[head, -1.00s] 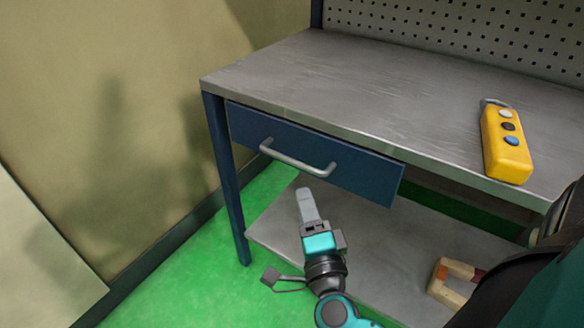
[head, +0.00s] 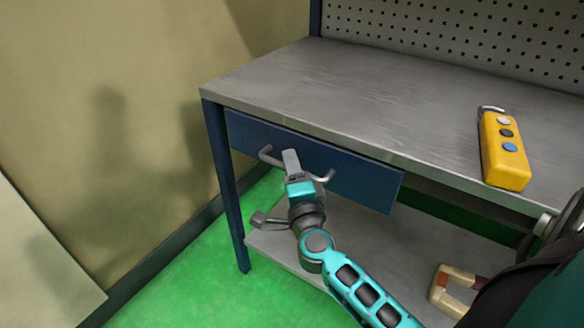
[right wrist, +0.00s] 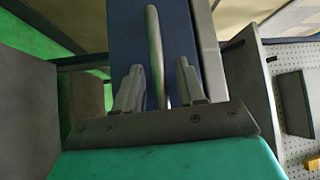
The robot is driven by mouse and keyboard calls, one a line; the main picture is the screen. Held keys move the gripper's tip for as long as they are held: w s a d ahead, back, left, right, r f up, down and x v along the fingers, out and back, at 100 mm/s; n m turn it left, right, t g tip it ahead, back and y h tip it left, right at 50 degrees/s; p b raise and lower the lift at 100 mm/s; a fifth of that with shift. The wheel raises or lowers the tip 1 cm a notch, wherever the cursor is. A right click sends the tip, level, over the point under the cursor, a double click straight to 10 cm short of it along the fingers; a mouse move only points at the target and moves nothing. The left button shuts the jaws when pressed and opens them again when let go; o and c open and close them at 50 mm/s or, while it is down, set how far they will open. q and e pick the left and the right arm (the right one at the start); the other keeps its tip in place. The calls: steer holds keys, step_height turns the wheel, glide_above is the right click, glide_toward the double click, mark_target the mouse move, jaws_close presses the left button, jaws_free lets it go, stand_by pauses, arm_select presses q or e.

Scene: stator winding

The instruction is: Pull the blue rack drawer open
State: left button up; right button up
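The blue drawer (head: 365,182) sits under the grey worktop and looks shut. Its bar handle (head: 266,153) runs along the front, its middle hidden behind my right gripper (head: 291,160). In the right wrist view the handle (right wrist: 154,50) stands upright in the picture, in front of the blue drawer face (right wrist: 128,35). My right gripper's fingers (right wrist: 160,82) are apart, one on each side of the handle, with gaps visible. Whether a finger touches the bar cannot be told. My left gripper is not in view.
The worktop (head: 300,85) carries a yellow control box (head: 503,150) at the right. A lower shelf (head: 400,255) holds a wood-coloured piece (head: 455,290). A bench leg (head: 225,185) stands left of the drawer. Green floor lies in front.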

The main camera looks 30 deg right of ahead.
steer(key=shift+c, duration=0.2)
jaws_close()
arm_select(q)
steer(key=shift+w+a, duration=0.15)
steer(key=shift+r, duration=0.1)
arm_select(e)
steer(key=shift+a, duration=0.2)
